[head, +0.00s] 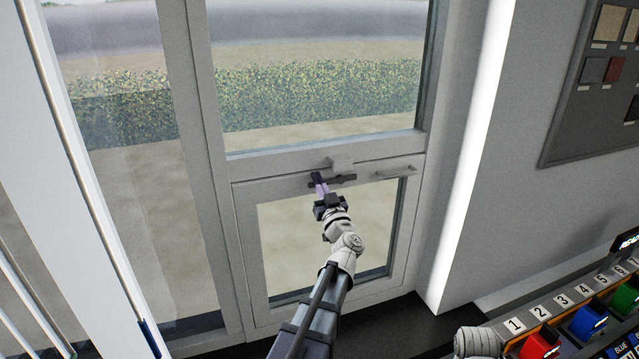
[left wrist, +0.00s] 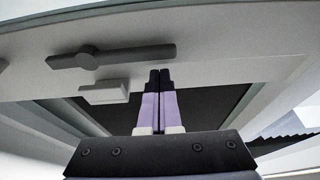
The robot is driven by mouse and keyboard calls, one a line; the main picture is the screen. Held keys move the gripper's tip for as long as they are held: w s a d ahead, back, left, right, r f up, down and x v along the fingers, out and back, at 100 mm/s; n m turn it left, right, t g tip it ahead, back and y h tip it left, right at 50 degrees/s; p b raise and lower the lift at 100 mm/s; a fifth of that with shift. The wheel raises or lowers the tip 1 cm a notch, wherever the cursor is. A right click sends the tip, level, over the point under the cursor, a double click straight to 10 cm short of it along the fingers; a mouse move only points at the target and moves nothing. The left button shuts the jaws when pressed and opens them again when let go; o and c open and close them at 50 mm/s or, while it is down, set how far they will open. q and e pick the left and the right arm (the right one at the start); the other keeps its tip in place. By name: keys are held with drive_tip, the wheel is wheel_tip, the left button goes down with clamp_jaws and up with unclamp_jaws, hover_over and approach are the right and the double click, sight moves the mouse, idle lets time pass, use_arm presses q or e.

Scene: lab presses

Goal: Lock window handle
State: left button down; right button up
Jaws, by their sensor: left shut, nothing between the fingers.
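The dark grey window handle (head: 346,180) lies roughly level along the top rail of the lower window pane. In the left wrist view the handle (left wrist: 130,55) has a round pivot near one end and a long arm. A pale block (head: 341,164) sits on the frame just above it; the block (left wrist: 103,92) also shows in the left wrist view. My left gripper (head: 317,179) is at the left, long end of the handle, its purple fingers together and empty. The fingertips (left wrist: 159,74) appear close beside the handle's long end; contact cannot be told. My right gripper is out of view.
A grey sample board (head: 597,90) hangs on the right wall. A numbered panel with coloured buttons (head: 588,322) fills the lower right corner. Space before the lower pane is clear except my arm.

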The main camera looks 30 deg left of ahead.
use_arm(q)
drive_tip(key=shift+f+b, duration=0.3)
drive_tip(key=shift+f, duration=0.25)
drive_tip(key=shift+f+n+b, duration=0.35)
drive_tip(key=shift+n, duration=0.35)
drive_tip(key=f+n+g+b, duration=0.1)
drive_tip(key=n, duration=0.1)
drive_tip(key=f+n+g+y+b, duration=0.1)
drive_tip(key=n, duration=0.2)
drive_tip(key=f+n+g, duration=0.1)
drive_tip(key=f+n, duration=0.1)
drive_tip(key=shift+w+d+y+b, duration=0.15)
drive_tip(key=shift+w+y+b, duration=0.15)
drive_tip(key=shift+y+b, duration=0.1)
drive_tip(key=n+g+h, duration=0.1)
drive_tip(key=n+g, duration=0.3)
drive_tip(key=n, duration=0.7)
approach(313, 189)
drive_tip(key=d+f, duration=0.1)
drive_tip(key=s+d+f, duration=0.1)
drive_tip(key=f, duration=0.1)
drive_tip(key=d+f, duration=0.1)
drive_tip(key=shift+s+d+f, duration=0.2)
drive_tip(key=shift+s+d, duration=0.05)
drive_tip(key=shift+s, duration=0.1)
